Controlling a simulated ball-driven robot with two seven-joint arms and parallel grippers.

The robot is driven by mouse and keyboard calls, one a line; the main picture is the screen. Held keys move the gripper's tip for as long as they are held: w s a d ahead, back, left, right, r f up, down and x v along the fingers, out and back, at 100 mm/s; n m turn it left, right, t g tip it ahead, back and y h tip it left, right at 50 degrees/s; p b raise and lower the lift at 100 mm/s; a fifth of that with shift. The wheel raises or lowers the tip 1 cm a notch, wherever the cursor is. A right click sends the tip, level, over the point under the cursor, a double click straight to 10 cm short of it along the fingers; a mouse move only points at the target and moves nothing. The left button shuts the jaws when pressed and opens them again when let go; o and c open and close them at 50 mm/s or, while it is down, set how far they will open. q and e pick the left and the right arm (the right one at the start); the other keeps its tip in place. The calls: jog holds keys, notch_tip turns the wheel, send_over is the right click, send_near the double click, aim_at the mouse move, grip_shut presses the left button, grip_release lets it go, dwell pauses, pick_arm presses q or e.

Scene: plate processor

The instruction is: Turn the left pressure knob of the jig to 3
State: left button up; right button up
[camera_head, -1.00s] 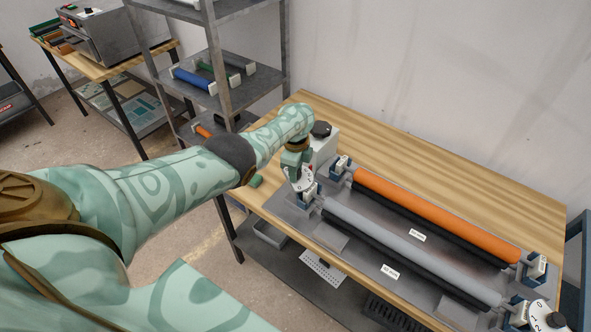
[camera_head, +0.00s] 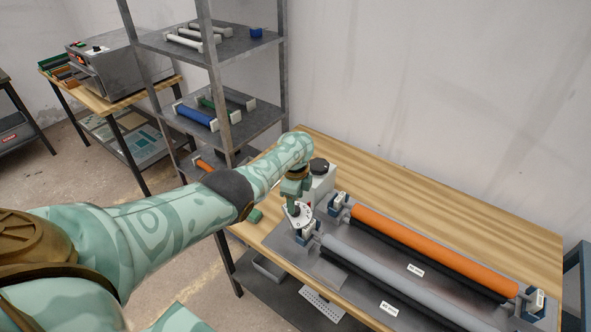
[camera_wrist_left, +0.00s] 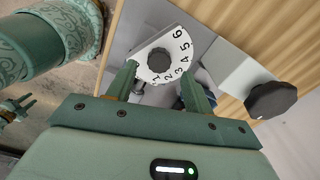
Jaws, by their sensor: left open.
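The jig (camera_head: 330,268) lies on the wooden bench, with an orange roller and a grey roller. At its left end a white dial (camera_head: 305,217) carries the left pressure knob. In the left wrist view the dark round knob (camera_wrist_left: 160,61) sits on the fan-shaped white dial, numbered 1 to 6. I cannot make out a pointer on it. My left gripper (camera_head: 296,212) is open above it; in its wrist view the fingers (camera_wrist_left: 162,88) are on either side of the dial's lower part, not closed on the knob. A small green gripper-like shape (camera_wrist_left: 14,108), possibly my right gripper, shows at the left edge.
A pale box with a black knob (camera_head: 319,166) stands behind the gripper; the knob also shows in the wrist view (camera_wrist_left: 271,99). A metal shelf (camera_head: 232,128) with rollers stands behind on the left. The bench top (camera_head: 420,190) behind the jig is clear.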

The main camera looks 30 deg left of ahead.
pick_arm(q)
notch_tip(320, 180, up, 12)
jog(key=p, duration=0.6)
jog(key=shift+r, duration=0.25)
